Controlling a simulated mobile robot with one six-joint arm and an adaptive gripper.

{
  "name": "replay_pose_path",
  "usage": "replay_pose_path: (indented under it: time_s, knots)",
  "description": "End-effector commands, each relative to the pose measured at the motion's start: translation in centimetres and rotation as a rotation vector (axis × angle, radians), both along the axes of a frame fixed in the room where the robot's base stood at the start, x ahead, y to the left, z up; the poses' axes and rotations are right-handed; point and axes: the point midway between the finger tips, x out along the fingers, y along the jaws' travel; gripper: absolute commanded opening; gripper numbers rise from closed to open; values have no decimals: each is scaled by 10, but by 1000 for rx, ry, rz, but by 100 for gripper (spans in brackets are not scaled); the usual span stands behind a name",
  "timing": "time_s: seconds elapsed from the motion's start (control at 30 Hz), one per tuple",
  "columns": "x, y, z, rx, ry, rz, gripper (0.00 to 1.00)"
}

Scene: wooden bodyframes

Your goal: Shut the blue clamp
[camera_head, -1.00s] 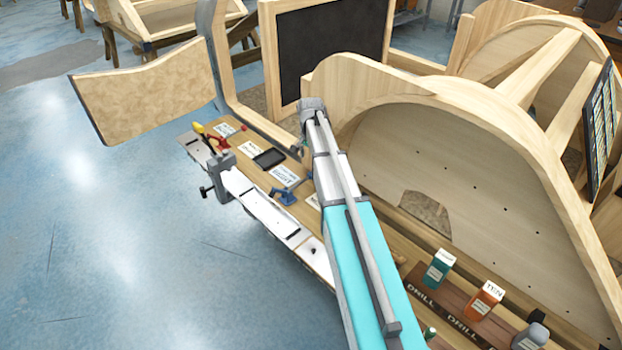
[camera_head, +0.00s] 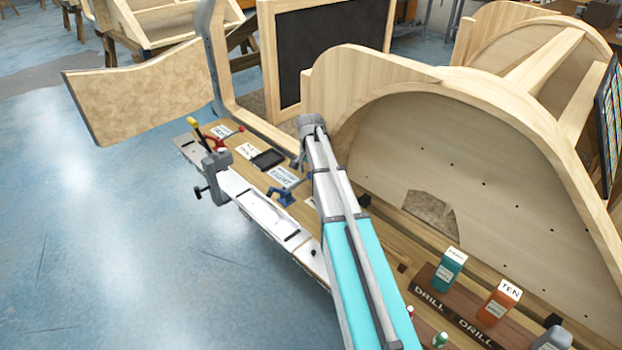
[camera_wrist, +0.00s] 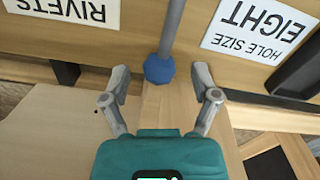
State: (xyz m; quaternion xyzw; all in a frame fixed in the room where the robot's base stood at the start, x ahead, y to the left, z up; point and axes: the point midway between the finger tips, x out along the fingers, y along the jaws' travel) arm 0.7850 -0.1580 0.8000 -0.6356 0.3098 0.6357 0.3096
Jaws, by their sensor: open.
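The blue clamp (camera_head: 281,196) sits on the wooden bench beside a white label, just left of my arm in the head view. In the wrist view, a faceted blue knob (camera_wrist: 159,69) on a grey rod shows close up. It looks like part of the clamp, but I cannot be sure. My gripper (camera_wrist: 160,82) is open and empty, its fingers on either side of the knob's near end. I cannot tell how far the knob is in depth, and no contact shows. In the head view my gripper is mostly hidden by my arm.
A red-handled clamp (camera_head: 218,135) and grey vise (camera_head: 215,170) stand at the bench's left end, near a black tray (camera_head: 268,159). A large curved wooden frame (camera_head: 440,150) rises behind the bench. Bottles (camera_head: 450,268) stand at the right. The blue floor in front is clear.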

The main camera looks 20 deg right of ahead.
Motion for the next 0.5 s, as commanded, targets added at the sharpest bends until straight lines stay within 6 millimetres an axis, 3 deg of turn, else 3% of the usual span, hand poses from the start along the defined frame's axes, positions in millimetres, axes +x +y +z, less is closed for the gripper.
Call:
replay_pose_path:
  time_s: [0.5]
  knots:
    - [0, 0, -8, 0, 0, 1, 78]
